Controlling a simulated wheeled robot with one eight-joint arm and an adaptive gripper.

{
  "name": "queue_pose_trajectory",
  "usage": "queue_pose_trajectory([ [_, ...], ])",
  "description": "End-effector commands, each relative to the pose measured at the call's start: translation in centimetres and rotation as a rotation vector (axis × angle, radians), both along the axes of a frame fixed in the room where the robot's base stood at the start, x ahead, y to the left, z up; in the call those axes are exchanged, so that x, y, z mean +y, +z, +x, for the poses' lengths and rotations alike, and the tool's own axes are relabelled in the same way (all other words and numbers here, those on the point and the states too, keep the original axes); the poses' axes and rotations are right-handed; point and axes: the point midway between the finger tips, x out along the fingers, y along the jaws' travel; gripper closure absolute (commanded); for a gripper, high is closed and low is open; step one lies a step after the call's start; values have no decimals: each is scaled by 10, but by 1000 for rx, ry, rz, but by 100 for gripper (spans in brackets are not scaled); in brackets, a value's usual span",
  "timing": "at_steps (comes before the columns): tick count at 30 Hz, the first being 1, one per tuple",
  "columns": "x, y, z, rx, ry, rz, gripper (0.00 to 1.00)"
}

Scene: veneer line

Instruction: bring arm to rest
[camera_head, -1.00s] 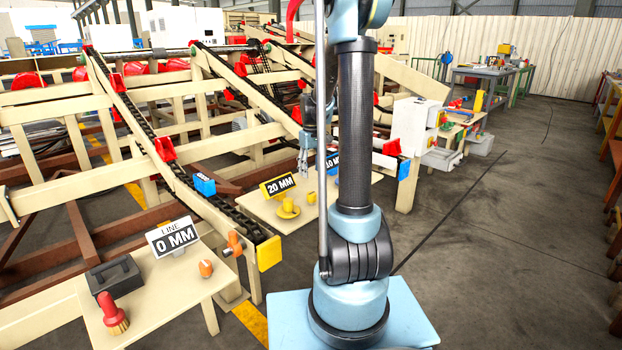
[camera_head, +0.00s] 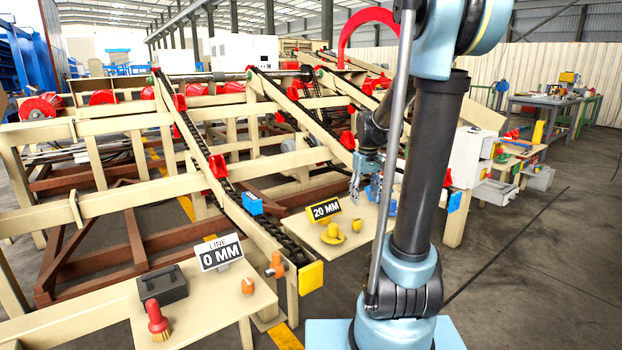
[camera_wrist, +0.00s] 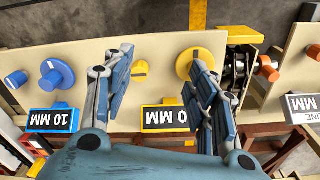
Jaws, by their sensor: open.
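My gripper (camera_head: 366,186) hangs from my arm over the table with the 20 MM sign, in the head view. In the wrist view my gripper (camera_wrist: 158,90) has its two blue fingers spread wide, with nothing held between them. Below it are a yellow knob (camera_wrist: 140,67) and a yellow round piece on a dish (camera_wrist: 186,62). The yellow sign (camera_wrist: 168,117) stands between the fingers in the picture, its text partly covered by the right finger.
A table (camera_head: 205,290) at front left holds a 0 MM sign (camera_head: 220,252), a dark box (camera_head: 162,285), a red brush (camera_head: 157,322) and an orange knob (camera_head: 247,286). A conveyor frame (camera_head: 285,237) ends beside it. Open floor (camera_head: 540,270) lies to the right.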

Motion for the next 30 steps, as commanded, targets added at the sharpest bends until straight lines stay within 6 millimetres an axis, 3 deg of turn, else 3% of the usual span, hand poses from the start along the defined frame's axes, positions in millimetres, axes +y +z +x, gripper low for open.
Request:
queue_pose_trajectory([
  [1, 0, 2, -14, -6, -12, 1, 48],
  [14, 0, 5, -113, -57, -115, 9, 48],
  [30, 0, -36, -219, -120, -243, 25, 48],
])
